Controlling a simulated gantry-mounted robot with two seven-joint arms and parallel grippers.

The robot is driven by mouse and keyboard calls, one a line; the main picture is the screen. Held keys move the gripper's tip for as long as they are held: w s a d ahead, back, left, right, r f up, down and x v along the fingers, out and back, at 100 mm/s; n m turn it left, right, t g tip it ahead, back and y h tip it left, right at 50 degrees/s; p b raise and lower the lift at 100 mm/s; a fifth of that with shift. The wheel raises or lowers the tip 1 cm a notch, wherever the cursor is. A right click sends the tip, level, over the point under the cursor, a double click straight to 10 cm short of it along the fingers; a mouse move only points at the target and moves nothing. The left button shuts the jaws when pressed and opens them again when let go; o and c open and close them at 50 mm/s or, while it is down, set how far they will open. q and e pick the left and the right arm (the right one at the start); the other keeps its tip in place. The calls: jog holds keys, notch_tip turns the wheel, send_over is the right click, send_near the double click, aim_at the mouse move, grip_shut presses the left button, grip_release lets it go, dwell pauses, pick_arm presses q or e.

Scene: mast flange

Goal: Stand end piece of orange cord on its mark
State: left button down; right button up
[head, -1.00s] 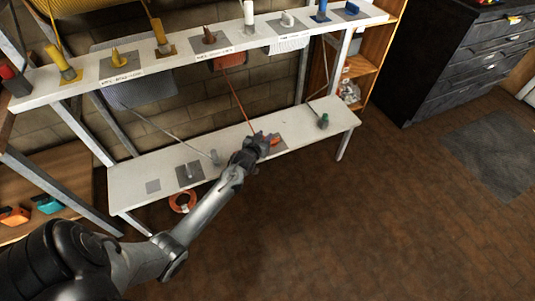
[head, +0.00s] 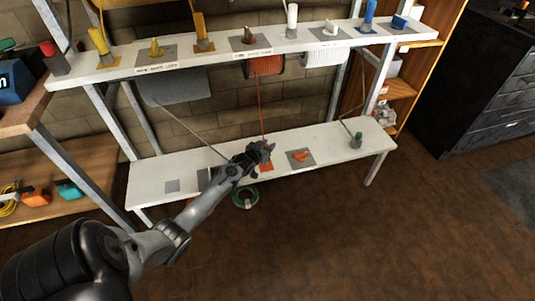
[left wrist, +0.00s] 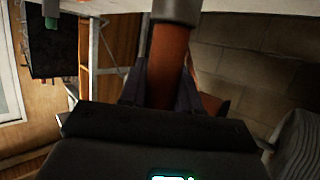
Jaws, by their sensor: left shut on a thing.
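My left gripper (head: 264,152) is over the lower shelf, shut on the orange cord's end piece. In the left wrist view the orange end piece (left wrist: 170,58), with a grey collar, stands between the fingers of the left gripper (left wrist: 168,88). The orange cord (head: 261,108) runs from the orange spool (head: 265,66) down to the gripper. My right gripper is not in view.
The lower shelf (head: 330,142) has a grey square with a small orange fitting (head: 300,156) right of the gripper. The upper shelf (head: 220,56) overhangs behind with several coloured pieces. A green coil (head: 245,197) lies below.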

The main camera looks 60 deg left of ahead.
pick_arm(q)
notch_tip(320, 180, down, 3)
jog(key=shift+w+d+f+b, duration=0.1)
jog(key=shift+f+b, duration=0.1)
jog(key=shift+b, duration=1)
jog(key=shift+f, duration=0.15)
jog(key=shift+f, duration=0.15)
jog(key=c, duration=0.8)
grip_release()
